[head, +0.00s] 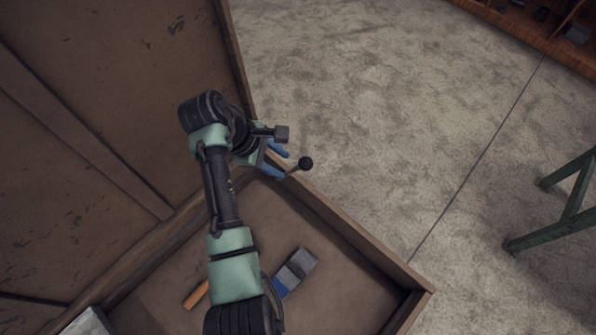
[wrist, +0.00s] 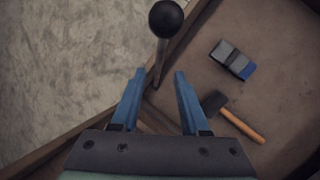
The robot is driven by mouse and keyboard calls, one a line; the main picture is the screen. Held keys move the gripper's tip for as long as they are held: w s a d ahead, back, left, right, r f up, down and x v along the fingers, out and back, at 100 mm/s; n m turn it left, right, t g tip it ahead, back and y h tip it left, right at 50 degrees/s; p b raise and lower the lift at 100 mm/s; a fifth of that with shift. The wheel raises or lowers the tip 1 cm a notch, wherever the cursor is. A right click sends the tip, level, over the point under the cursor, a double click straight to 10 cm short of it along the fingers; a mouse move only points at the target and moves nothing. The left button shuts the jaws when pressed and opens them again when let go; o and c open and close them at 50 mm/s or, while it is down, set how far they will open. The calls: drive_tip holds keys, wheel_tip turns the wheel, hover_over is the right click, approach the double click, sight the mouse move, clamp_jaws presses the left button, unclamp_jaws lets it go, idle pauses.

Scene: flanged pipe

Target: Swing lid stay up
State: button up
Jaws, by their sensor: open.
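The lid stay is a thin rod with a black ball knob (head: 306,163) at its end. It stands at the rim of an open wooden chest (head: 365,240), near the corner by the raised lid (head: 90,90). In the wrist view the knob (wrist: 166,18) is beyond my fingertips, and the rod runs back toward the gap between them. My gripper (head: 281,162) is open at the stay, its blue fingers (wrist: 160,73) apart on either side of the rod's line. I cannot tell whether a finger touches it. The rod's lower end is hard to make out.
Inside the chest lie a grey and blue block (wrist: 233,60) and a hammer with an orange handle (wrist: 243,126). A pale grey thing (head: 88,323) shows at the bottom left. Bare concrete floor (head: 400,100) lies beyond the chest. A green stand (head: 565,205) is at the right.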

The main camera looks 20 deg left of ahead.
drive_tip(key=x, duration=1)
clamp_jaws()
idle(1.2)
